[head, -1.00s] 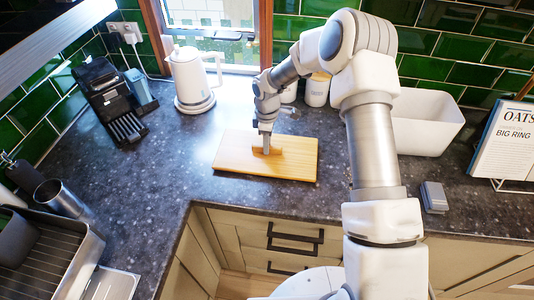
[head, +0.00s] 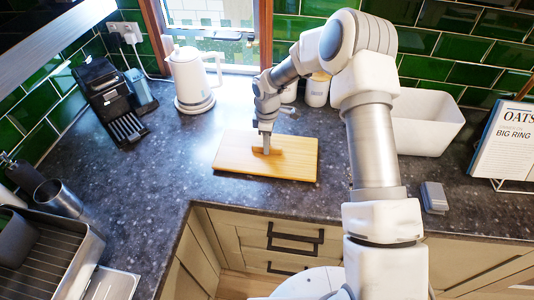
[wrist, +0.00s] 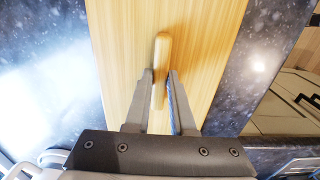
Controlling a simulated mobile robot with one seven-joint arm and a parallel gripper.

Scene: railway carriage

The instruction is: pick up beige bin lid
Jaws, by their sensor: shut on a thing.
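The beige bin lid (head: 232,163) appears as a flat, pale wooden rectangle with a raised handle (head: 276,152) in its middle. It lies flat at the worktop's inner corner, and I see no clear gap under it. My gripper (head: 266,148) points down at the handle from above. In the wrist view, my gripper (wrist: 160,76) has one finger on each side of the narrow handle (wrist: 161,52) and is shut on it. The lid (wrist: 215,35) fills the middle of that view. The handle's lower end is partly hidden between the fingers.
An open white bin (head: 428,122) stands at the right, behind my arm. A white kettle (head: 190,78), a black coffee machine (head: 108,95) and a canister (head: 317,92) stand at the back. A small grey box (head: 434,197) sits near the front edge. Clear worktop (head: 165,160) lies left of the lid.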

